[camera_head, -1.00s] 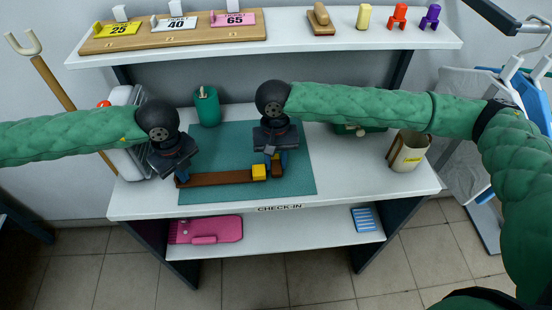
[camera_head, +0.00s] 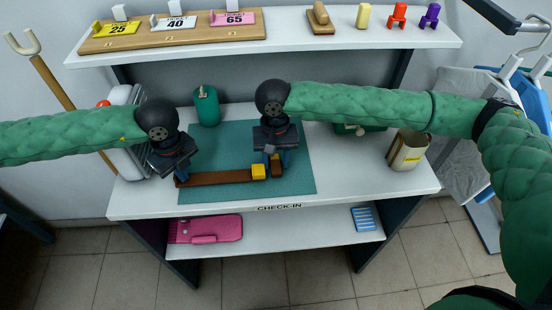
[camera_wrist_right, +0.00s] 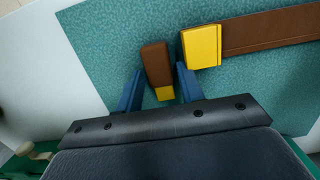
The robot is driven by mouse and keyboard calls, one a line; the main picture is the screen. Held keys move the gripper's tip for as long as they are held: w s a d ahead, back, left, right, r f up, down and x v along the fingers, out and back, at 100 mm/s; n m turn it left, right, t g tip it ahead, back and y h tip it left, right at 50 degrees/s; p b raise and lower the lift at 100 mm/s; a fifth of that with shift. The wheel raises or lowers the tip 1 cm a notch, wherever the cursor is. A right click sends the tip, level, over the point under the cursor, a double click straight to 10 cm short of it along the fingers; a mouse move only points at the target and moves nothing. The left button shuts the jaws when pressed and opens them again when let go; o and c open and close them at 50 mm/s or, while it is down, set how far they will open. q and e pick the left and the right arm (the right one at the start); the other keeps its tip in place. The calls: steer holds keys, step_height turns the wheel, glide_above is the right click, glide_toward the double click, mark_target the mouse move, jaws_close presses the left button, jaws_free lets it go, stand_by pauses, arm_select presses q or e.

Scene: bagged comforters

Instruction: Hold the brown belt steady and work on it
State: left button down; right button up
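A long brown strip of belt (camera_head: 222,177) with a yellow end block (camera_head: 258,171) lies across the teal mat (camera_head: 220,140). A short brown piece (camera_head: 277,167) with a yellow tip lies just right of that block; it also shows in the right wrist view (camera_wrist_right: 156,64), apart from the block. My left gripper (camera_head: 181,176) is at the strip's left end; its fingers are mostly hidden, so its grip is unclear. My right gripper (camera_head: 275,160) points down over the short piece. In the wrist view its blue fingers (camera_wrist_right: 158,82) are apart, one on each side of the piece, with small gaps.
A green cylinder (camera_head: 207,106) stands at the mat's back edge and a beige container (camera_head: 407,151) at the table's right. The upper shelf (camera_head: 285,40) holds numbered tags and small coloured items. A pink item (camera_head: 206,229) and a blue item (camera_head: 363,219) lie on the lower shelf.

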steer(key=shift+a, duration=0.15)
steer(key=shift+o, duration=0.5)
steer(key=shift+w+r, duration=0.1)
steer(key=shift+r, duration=1.8)
steer(key=o, duration=0.3)
steer(key=shift+a+r, duration=0.1)
steer(key=shift+r, duration=1.5)
steer(key=shift+o, duration=0.2)
steer(key=shift+r, duration=0.25)
steer(key=shift+o, duration=1.3)
step_height(320, 180, up, 12)
steer(key=w, duration=0.1)
steer(key=shift+w+d+f, duration=0.2)
